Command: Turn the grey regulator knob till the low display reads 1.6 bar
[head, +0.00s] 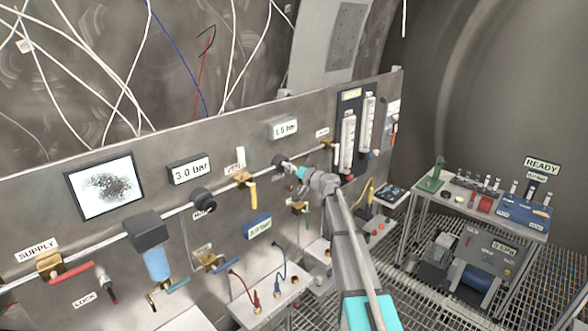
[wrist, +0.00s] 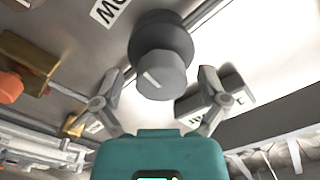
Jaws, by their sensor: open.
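The grey regulator knob (wrist: 160,73) sits on a dark round body on the steel panel. A pale line marks its face. In the head view the dark regulator (head: 278,160) is partly covered by my gripper (head: 290,166). The low display (head: 284,128) above it reads 1.5 bar. In the wrist view my gripper (wrist: 160,88) is open, with one finger on each side of the knob. Gaps show between fingers and knob, and I cannot tell whether the tips reach its depth.
Another display (head: 189,170) reads 3.0 bar, with a black knob (head: 203,198) beneath it. A yellow-handled valve (head: 247,184) is left of my gripper. Flow tubes (head: 357,132) stand to the right. A bench (head: 446,198) stands further right.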

